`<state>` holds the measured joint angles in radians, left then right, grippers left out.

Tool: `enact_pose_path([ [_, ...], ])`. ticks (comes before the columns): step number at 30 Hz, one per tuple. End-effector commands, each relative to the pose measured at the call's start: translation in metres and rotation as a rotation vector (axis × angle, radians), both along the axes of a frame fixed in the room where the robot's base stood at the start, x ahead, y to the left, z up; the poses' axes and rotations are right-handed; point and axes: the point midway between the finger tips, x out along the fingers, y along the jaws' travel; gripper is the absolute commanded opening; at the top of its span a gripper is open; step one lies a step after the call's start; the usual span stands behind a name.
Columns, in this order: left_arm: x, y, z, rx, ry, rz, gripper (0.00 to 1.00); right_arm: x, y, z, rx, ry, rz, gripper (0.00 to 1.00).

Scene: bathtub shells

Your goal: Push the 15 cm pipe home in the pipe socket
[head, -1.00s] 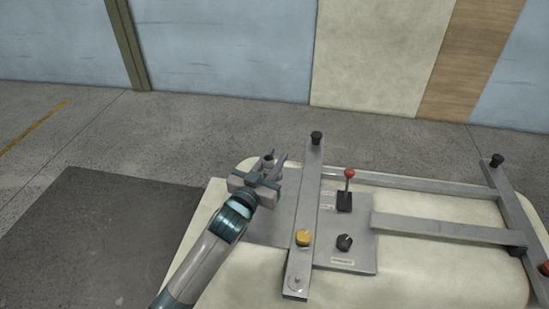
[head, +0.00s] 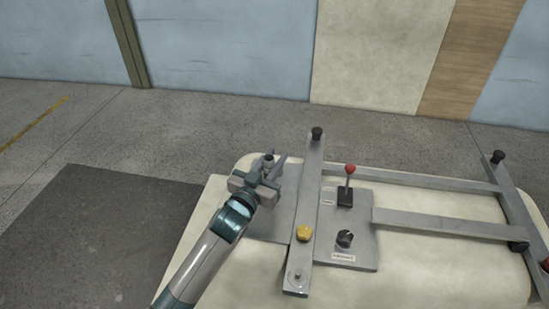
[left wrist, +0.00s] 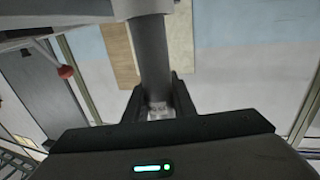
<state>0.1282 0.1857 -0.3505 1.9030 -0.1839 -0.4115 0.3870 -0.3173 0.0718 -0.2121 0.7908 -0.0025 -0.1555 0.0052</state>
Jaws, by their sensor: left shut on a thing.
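My left gripper (head: 274,163) is over the left end of the cream shell, beside the long grey bar. It is shut on a grey pipe. In the head view only a short dark-topped end (head: 268,158) shows between the fingers, and I cannot tell whether it is the pipe's. In the left wrist view, the pipe (left wrist: 152,55) stands between the fingers (left wrist: 158,98) and runs up to a wider grey collar (left wrist: 147,6) at the top edge. That may be the pipe socket; how deep the pipe sits in it is hidden. My right gripper is not in view.
The cream shell (head: 420,275) carries a grey bar (head: 308,190) with a black knob and a yellow knob (head: 304,233). A control panel (head: 360,255) with a red-tipped lever (head: 349,170) and a black dial (head: 345,239) lies right of it. Open floor lies left.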

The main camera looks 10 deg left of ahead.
Motion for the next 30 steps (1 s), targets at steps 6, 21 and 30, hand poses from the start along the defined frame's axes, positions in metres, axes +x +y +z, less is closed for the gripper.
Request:
enact_pose_path([
  [6, -0.0006, 0.0006, -0.0089, 0.002, 0.006, 0.001, 0.01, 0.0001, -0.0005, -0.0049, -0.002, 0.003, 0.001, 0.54],
  [21, -0.0004, 0.0007, -0.0109, 0.002, 0.005, 0.001, 0.45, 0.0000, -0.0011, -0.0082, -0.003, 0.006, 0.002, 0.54],
  [30, -0.0003, 0.0003, -0.0111, 0.001, 0.003, 0.000, 0.45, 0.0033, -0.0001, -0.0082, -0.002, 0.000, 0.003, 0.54],
])
